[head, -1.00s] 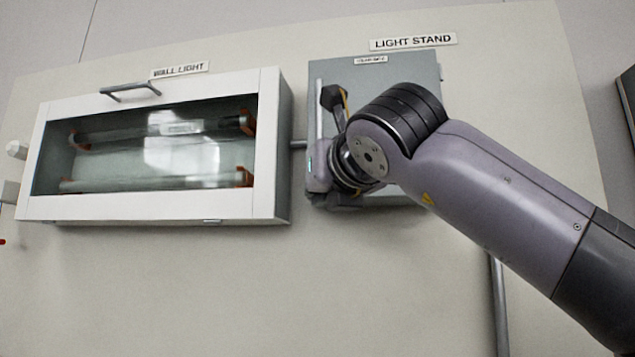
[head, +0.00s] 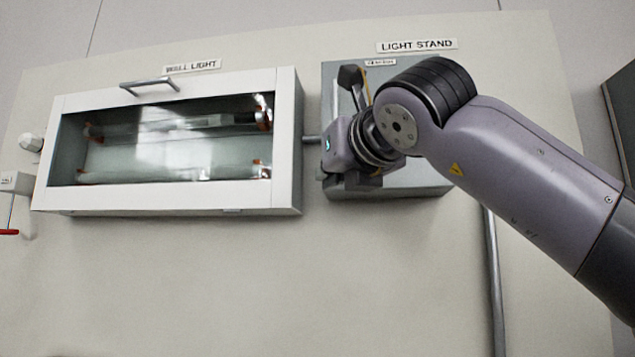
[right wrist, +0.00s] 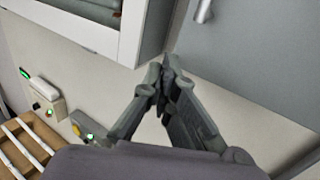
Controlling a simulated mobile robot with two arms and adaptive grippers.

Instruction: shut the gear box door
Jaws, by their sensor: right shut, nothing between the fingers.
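The gear box is the grey box (head: 425,182) under the LIGHT STAND sign in the head view. Its grey door face shows at upper right in the right wrist view (right wrist: 255,45), with a metal handle (right wrist: 203,10). A light upright bar (head: 335,103) shows near the box's left edge. My right arm covers much of the front, so I cannot tell whether the door is fully flush. My right gripper (right wrist: 166,64) is shut and empty, its fingertips by the box's lower left corner in the wrist view. My left gripper is out of view.
The white wall light case (head: 165,200) with its glass front and top handle (head: 150,84) hangs close left of the gear box. A conduit (head: 490,270) runs down below the box. Small wall devices (right wrist: 45,95) and a slatted wooden thing (right wrist: 25,148) show at lower left.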

